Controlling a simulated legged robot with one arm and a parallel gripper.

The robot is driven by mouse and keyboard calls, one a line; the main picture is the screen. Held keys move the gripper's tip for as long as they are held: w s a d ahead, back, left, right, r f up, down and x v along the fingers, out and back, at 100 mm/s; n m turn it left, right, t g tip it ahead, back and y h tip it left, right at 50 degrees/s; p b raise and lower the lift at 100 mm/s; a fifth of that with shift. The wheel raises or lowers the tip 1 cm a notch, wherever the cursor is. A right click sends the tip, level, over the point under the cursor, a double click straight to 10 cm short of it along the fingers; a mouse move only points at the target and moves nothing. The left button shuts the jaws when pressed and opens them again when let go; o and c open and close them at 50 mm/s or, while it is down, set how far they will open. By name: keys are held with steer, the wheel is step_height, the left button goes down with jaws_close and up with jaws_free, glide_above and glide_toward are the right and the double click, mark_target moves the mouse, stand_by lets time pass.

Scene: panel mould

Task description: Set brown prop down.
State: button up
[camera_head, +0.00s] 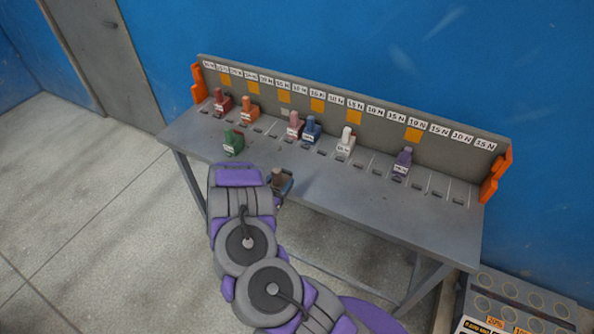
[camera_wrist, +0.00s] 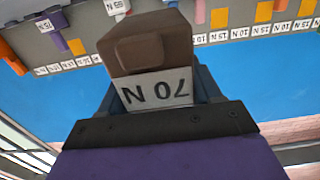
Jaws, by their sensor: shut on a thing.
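The brown prop (camera_wrist: 150,45) fills the upper middle of the wrist view, with a white label that seems to read 70 N, seen upside down. My gripper (camera_wrist: 155,95) is shut on it. In the head view the brown prop (camera_head: 277,175) shows small between the fingers of my gripper (camera_head: 280,184), at the near edge of the grey table (camera_head: 335,185). My arm hides part of the gripper. Whether the prop touches the table cannot be told.
Red (camera_head: 221,101), orange (camera_head: 249,108), pink (camera_head: 294,126), blue (camera_head: 311,129), white (camera_head: 345,142) and purple (camera_head: 402,163) props stand in a row of slots below a labelled back panel (camera_head: 380,120). A green prop (camera_head: 233,142) stands nearer, left of my gripper. Several slots are empty.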

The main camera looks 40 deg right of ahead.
steer(key=x, duration=0.7)
steer(key=f+b+x, duration=0.1)
steer(key=x, duration=0.3)
steer(key=shift+w+d+f, duration=0.1)
steer(key=shift+d+f, duration=0.05)
steer(key=shift+d, duration=0.05)
steer(key=f, duration=0.1)
steer(key=a+f+b, duration=0.1)
steer(key=shift+a+f, duration=0.3)
steer(key=shift+f, duration=0.1)
steer(key=shift+d, duration=0.2)
steer(key=shift+d+f, duration=0.15)
steer(key=shift+d, duration=0.1)
steer(key=o, duration=1.3)
steer(key=shift+d, duration=0.2)
steer(key=shift+o, duration=0.7)
steer(key=shift+a, duration=0.1)
steer(key=shift+a+r, duration=0.2)
steer(key=shift+a, duration=0.3)
